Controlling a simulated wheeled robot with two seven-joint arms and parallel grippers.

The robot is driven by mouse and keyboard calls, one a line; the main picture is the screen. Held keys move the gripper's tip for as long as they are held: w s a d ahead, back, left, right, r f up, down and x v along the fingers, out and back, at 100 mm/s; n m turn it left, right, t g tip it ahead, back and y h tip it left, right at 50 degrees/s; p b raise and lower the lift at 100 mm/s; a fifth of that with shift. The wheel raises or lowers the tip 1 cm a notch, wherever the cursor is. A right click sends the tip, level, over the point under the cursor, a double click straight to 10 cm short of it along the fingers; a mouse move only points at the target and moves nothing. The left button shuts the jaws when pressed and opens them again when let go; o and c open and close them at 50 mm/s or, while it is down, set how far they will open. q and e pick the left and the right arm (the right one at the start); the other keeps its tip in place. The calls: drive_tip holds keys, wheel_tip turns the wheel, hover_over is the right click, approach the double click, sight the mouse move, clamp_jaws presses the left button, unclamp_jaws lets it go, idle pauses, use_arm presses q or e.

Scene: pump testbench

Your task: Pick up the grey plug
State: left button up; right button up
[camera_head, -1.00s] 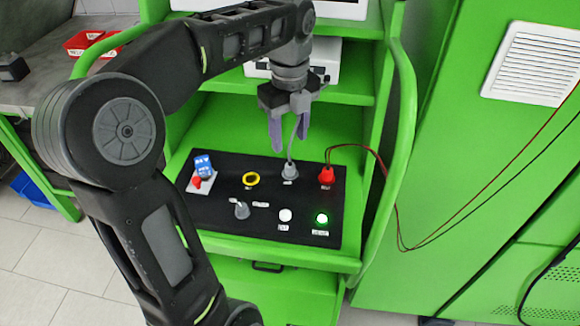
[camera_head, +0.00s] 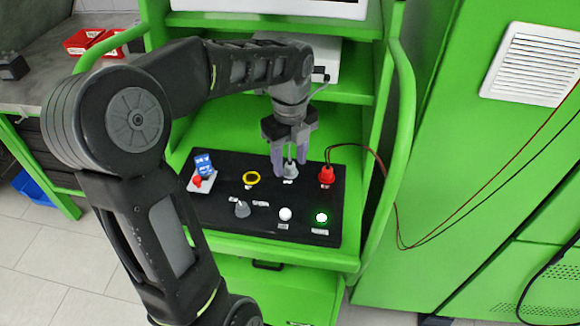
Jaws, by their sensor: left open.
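The grey plug (camera_head: 291,171) stands upright in the back row of the black panel (camera_head: 225,215), between the yellow ring and the red plug. My left gripper (camera_head: 289,168) points down over it, with its two purple-grey fingers open. The fingertips are at about the plug's height, one to its left and one to its right. I cannot tell whether they touch it. The cable above the plug is mostly hidden by the gripper. My right gripper is not in view.
A red plug (camera_head: 326,174) with a cable stands close to the right. A yellow ring (camera_head: 251,178) is to the left. A grey knob (camera_head: 242,209), a white button (camera_head: 285,214) and a lit green button (camera_head: 321,217) are in front. A green shelf (camera_head: 345,97) is behind.

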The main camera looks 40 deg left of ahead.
use_arm(q)
drive_tip(key=shift+f, duration=0.25)
idle(0.4)
clamp_jaws()
idle(0.4)
